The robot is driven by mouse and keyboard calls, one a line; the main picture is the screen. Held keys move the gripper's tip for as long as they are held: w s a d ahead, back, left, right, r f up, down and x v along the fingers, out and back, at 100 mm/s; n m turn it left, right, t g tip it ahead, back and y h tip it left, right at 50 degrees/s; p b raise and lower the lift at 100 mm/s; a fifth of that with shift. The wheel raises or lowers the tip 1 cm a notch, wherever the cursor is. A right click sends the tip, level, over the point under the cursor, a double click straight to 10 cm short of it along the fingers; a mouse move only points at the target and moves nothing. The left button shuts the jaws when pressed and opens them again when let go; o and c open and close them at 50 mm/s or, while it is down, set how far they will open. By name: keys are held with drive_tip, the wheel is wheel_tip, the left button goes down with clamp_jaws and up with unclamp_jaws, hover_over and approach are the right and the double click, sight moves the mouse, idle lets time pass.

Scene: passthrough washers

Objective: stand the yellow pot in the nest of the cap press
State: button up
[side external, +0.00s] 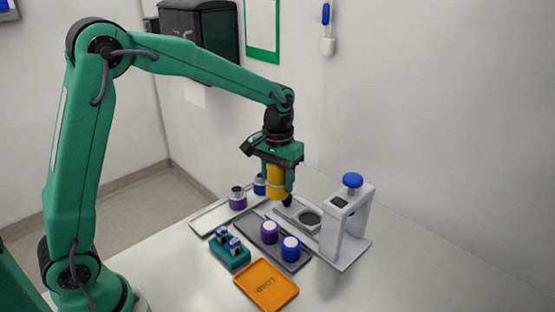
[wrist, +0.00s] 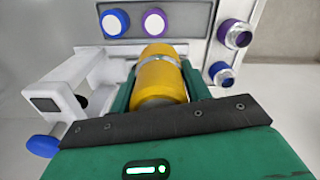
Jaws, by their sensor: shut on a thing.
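My gripper (side external: 284,192) is shut on the yellow pot (side external: 275,176) and holds it in the air, roughly upright. In the wrist view the yellow pot (wrist: 162,78) lies between the green jaws, with a pale band around it. The cap press (side external: 355,222) stands to the right of my gripper, with a blue knob (side external: 352,180) on top. Its round dark nest (side external: 310,218) shows in the base, below and right of the pot, and looks empty. In the wrist view the press (wrist: 62,92) is at the left; its nest is hidden there.
A dark grey tray (side external: 252,233) holds a purple and a blue pot with white tops. A pale tray (side external: 213,217) behind holds a purple and a blue pot with silvery tops. A teal block (side external: 232,260) with small pieces and an orange tray (side external: 267,286) are in front. The front right table is clear.

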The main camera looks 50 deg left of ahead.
drive_tip(key=w+d+f, duration=0.1)
drive_tip(key=w+d, duration=0.3)
drive_tip(key=w, duration=0.4)
drive_tip(key=shift+d, duration=0.2)
drive_tip(key=shift+f, duration=0.15)
drive_tip(key=shift+f, duration=2.3)
drive_tip(key=shift+f, duration=2.35)
idle(0.5)
idle(0.5)
drive_tip(key=o, duration=1.6)
drive_tip(key=shift+r, duration=0.1)
